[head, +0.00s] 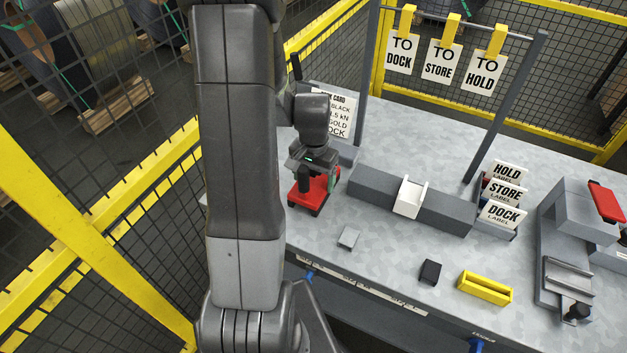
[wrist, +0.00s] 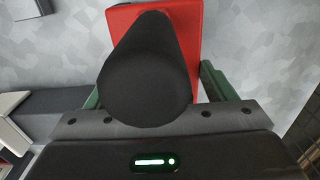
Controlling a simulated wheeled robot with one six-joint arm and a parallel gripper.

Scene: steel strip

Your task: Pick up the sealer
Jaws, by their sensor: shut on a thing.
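The sealer (head: 313,194) has a red body and a black upright handle, and it is at the left part of the grey bench in the head view. In the wrist view the red body (wrist: 191,22) and the thick black handle (wrist: 148,75) fill the middle. My gripper (head: 318,178) is over the sealer and shut on it, with its green fingers on either side in the wrist view (wrist: 155,92). The handle hides the exact contact. I cannot tell whether the sealer's underside touches the bench.
A grey bar with a white holder (head: 410,197) lies right of the sealer. A card (head: 340,114) stands behind. A small grey block (head: 348,238), a black block (head: 430,272) and a yellow tray (head: 485,288) lie in front. Label cards (head: 503,193) and a grey device (head: 570,250) stand right.

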